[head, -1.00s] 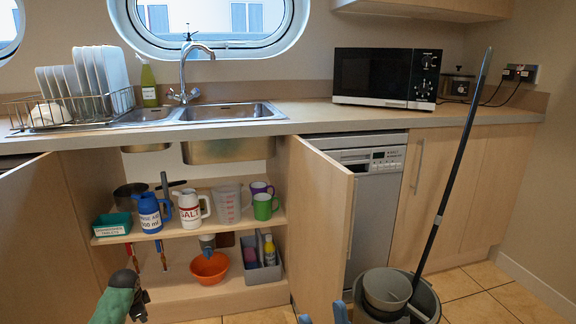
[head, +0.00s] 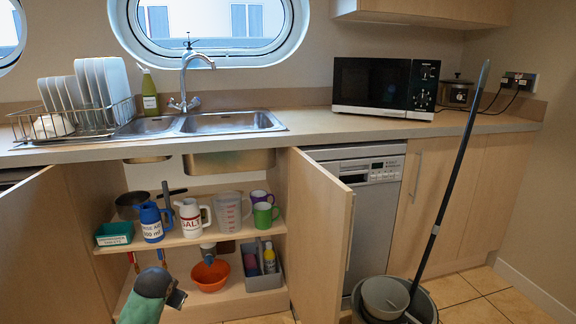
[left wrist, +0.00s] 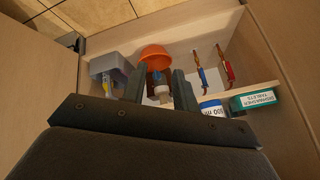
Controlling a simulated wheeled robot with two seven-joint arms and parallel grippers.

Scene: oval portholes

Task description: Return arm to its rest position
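My left arm comes in at the bottom of the head view, its green wrist ending in the dark left gripper (head: 177,298), in front of the open cupboard under the sink. In the left wrist view the two dark fingers of this gripper (left wrist: 159,90) stand apart with nothing held between them. Beyond the fingers are an orange bowl (left wrist: 156,55) and a white-capped bottle. The gripper appears apart from the shelves and their contents. My right gripper is not in view.
The cupboard's left door (head: 38,250) and right door (head: 318,225) stand open. The upper shelf (head: 180,238) holds jugs, mugs and a green box (head: 114,233). Below are the orange bowl (head: 210,275) and a grey caddy (head: 262,279). A mop bucket (head: 420,305) stands right.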

